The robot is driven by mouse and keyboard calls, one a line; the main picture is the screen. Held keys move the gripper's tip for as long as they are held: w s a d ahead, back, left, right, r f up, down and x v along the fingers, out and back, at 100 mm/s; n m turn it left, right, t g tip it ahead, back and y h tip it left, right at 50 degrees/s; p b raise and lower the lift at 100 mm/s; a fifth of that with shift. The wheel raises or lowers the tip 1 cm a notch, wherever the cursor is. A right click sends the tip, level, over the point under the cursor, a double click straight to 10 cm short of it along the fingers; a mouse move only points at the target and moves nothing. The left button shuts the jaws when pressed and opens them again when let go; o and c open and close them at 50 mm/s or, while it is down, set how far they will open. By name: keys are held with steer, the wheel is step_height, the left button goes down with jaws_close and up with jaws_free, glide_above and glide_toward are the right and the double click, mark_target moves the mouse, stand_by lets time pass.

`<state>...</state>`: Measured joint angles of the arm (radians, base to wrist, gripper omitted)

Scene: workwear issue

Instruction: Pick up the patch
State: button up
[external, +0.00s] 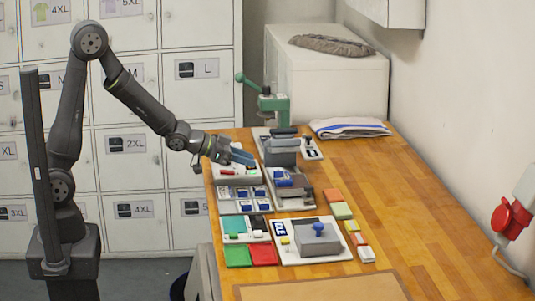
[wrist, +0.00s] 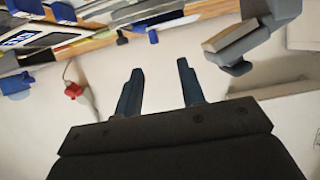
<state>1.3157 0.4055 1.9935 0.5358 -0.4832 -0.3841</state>
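No single item is clearly marked as the patch. Flat candidates in the external view are a teal square (external: 234,224), a green square (external: 238,255) and a red square (external: 263,253) at the table's near left. Small blue-and-white pieces (external: 246,194) lie in a pale tray just beyond them. My gripper (external: 246,157) is above the far left of the table, near the tray with red and green parts (external: 236,172). In the wrist view my gripper (wrist: 158,72) has its two blue fingers apart with nothing between them.
A green hand press (external: 272,105) stands at the back. Grey blocks (external: 282,152) are close to my gripper's right. A grey block with a blue knob (external: 319,240) sits on a white board. A folded cloth (external: 348,128) lies behind. The table's right side (external: 420,225) is clear.

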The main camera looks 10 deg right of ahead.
mark_target(281, 171)
steer(key=x, duration=0.6)
steer(key=shift+d, duration=0.15)
steer(key=x, duration=0.2)
steer(key=s+x, duration=0.1)
steer(key=shift+d+f, duration=0.1)
steer(key=shift+d, duration=0.3)
steer(key=shift+d+f, duration=0.25)
steer(key=shift+d, duration=0.4)
jaws_close()
